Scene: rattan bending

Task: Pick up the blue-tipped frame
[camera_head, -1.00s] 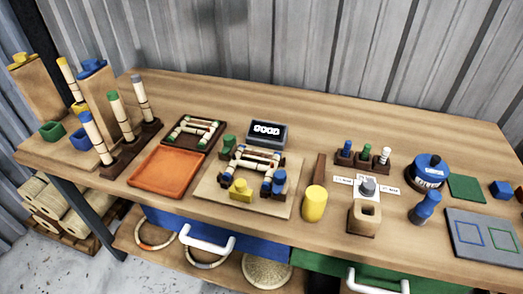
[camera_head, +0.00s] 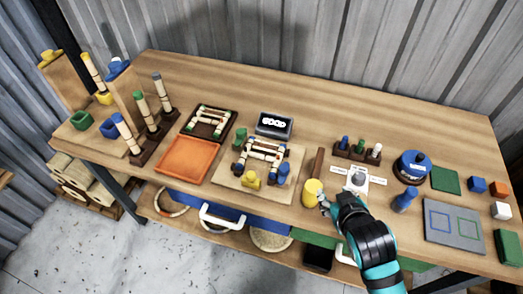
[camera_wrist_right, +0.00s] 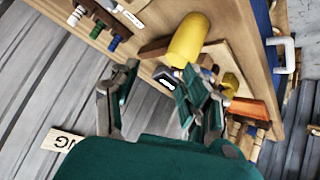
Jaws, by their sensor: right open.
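The blue-tipped frame (camera_head: 263,152), made of pale rods with dark bands and blue ends, sits on a light wooden board (camera_head: 228,186) at the bench's middle. Green, yellow and blue blocks stand around it. My right gripper (camera_head: 325,199) is to the right of the board, beside the yellow cylinder (camera_head: 312,190), apart from the frame. In the right wrist view its fingers (camera_wrist_right: 158,76) are spread with nothing between them. There the frame is mostly hidden behind a finger. My left gripper is out of view.
A dark tray (camera_head: 190,134) with a green-tipped frame and an orange tray (camera_head: 186,160) lie left of the board. A small sign box (camera_head: 274,125) stands behind it. A dark brown bar (camera_head: 318,162) and a peg rack (camera_head: 357,151) are to its right.

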